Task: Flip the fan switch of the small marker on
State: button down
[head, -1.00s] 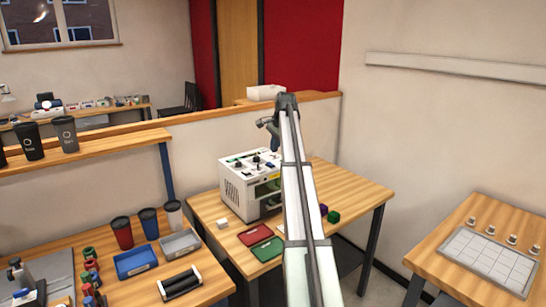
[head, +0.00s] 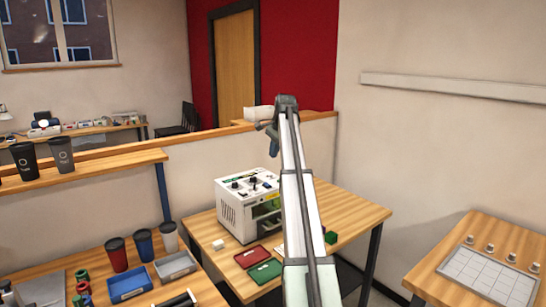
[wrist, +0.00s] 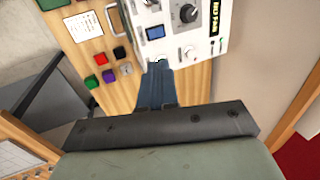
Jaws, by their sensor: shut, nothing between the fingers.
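The small marker is a white box (head: 235,212) on the wooden table, with black knobs and small controls on its top panel. In the wrist view its panel (wrist: 172,30) shows a large black knob (wrist: 187,12), a smaller knob (wrist: 188,52), a small blue screen (wrist: 155,32) and a black label strip with yellow lettering (wrist: 214,18) that seems to include "FAN". I cannot make out the fan switch or its position. My gripper (wrist: 158,66) is shut and empty, its fingertips at the panel's edge in the wrist view. In the head view my gripper (head: 273,150) is above the marker's back right.
A red tray (head: 251,257) and a green tray (head: 264,272) lie in front of the marker. A small white block (head: 218,244) is at its left front, and a green cube (head: 331,238) is to the right. A low partition wall stands behind the table.

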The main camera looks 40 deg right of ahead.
aim_at(266, 183)
jog(key=shift+w+r, duration=0.1)
jog(key=shift+w, duration=0.1)
jog(key=x, duration=1.4)
jog(key=shift+s, duration=0.15)
